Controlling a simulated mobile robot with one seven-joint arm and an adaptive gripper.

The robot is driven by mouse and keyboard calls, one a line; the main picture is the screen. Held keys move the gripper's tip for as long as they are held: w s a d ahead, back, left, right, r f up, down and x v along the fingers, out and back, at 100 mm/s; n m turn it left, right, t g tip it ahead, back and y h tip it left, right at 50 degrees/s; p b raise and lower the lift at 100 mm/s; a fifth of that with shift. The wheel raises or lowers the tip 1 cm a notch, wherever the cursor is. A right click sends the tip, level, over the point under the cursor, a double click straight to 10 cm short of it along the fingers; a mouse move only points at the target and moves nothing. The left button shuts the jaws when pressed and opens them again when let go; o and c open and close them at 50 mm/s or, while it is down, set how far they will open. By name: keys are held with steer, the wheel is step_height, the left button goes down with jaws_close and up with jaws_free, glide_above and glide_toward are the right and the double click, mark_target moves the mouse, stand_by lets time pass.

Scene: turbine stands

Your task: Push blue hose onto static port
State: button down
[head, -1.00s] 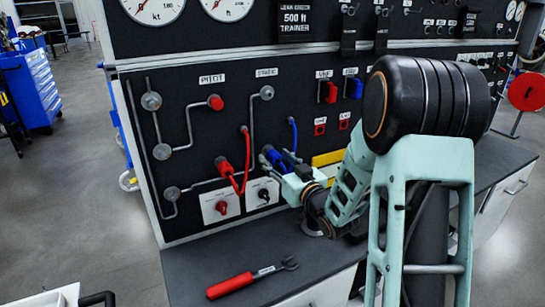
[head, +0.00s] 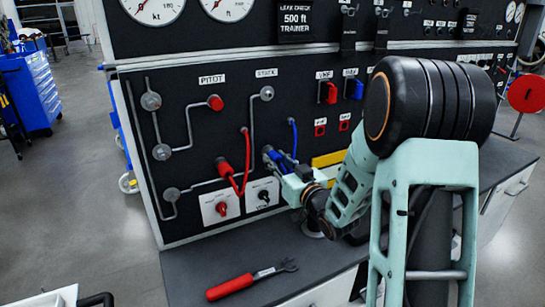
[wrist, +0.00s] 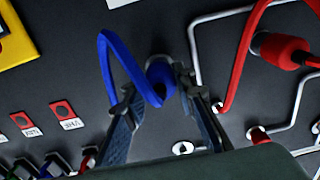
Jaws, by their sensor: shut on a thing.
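The blue hose (head: 292,137) hangs in a loop from the black panel, right of the STATIC plumbing. It also shows in the wrist view (wrist: 112,62), where its thick blue end (wrist: 160,74) lies between the fingertips. My gripper (head: 278,163) is shut on this hose end, close against the panel; its fingers show in the wrist view (wrist: 156,85). A grey metal port (wrist: 158,59) shows just beyond the hose end in the wrist view. The end overlaps it, and I cannot tell how far it is seated. The STATIC label (head: 266,73) is above.
A red hose (head: 240,178) with a red fitting (head: 223,167) is left of my gripper. A red-handled wrench (head: 240,284) lies on the dark bench top (head: 190,268). A yellow block (head: 328,158) is to the right on the panel.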

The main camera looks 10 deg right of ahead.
mark_target(278, 161)
steer(key=shift+s, duration=0.1)
stand_by(0.3)
steer(key=shift+s+d, duration=0.15)
steer(key=shift+s, duration=0.15)
steer(key=shift+s, duration=0.25)
steer(key=shift+b+v, duration=0.5)
steer(key=shift+v, duration=0.95)
